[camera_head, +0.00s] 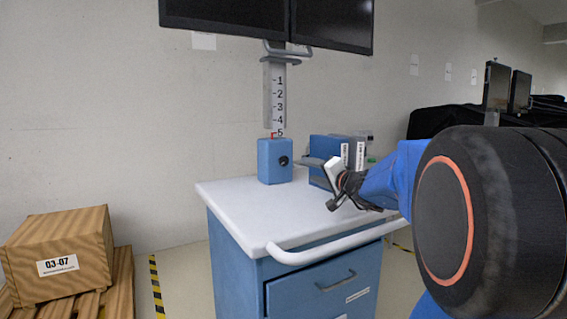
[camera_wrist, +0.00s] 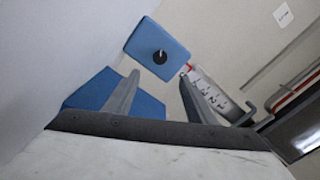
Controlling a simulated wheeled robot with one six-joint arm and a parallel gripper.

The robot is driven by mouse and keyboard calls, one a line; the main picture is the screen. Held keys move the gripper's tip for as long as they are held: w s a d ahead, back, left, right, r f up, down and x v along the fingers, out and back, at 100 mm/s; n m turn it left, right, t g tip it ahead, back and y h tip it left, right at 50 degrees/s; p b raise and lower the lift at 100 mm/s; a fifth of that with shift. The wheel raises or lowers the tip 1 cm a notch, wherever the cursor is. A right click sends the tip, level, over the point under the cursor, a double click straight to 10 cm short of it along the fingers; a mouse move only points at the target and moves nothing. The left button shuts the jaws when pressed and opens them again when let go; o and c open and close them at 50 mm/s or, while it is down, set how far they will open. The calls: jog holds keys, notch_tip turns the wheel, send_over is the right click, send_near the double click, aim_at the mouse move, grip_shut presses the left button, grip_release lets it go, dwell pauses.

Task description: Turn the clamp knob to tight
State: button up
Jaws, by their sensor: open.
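The clamp is a blue box (camera_head: 270,165) at the foot of a vertical scale on the cart. Its black round knob (camera_head: 283,160) is on the front face. In the wrist view the box (camera_wrist: 140,41) is ahead, with the knob (camera_wrist: 160,57) showing a pale line on it. My gripper (camera_wrist: 158,76) is open and empty, its two grey fingers spread below the knob in the picture and apart from it. In the head view my gripper (camera_head: 334,186) is over the white cart top, right of the clamp.
The blue cart has a white top (camera_head: 240,203) and a white front handle (camera_head: 330,246). A second blue box (camera_head: 321,149) stands behind my gripper. The numbered scale (camera_head: 279,95) rises to monitors (camera_head: 330,22). A cardboard box (camera_head: 60,246) sits on a pallet at left.

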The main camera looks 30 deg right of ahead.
aim_at(285, 161)
jog(key=w, duration=1.6)
jog(key=shift+w+a, duration=0.25)
jog(key=shift+a, duration=0.05)
jog(key=c, duration=1)
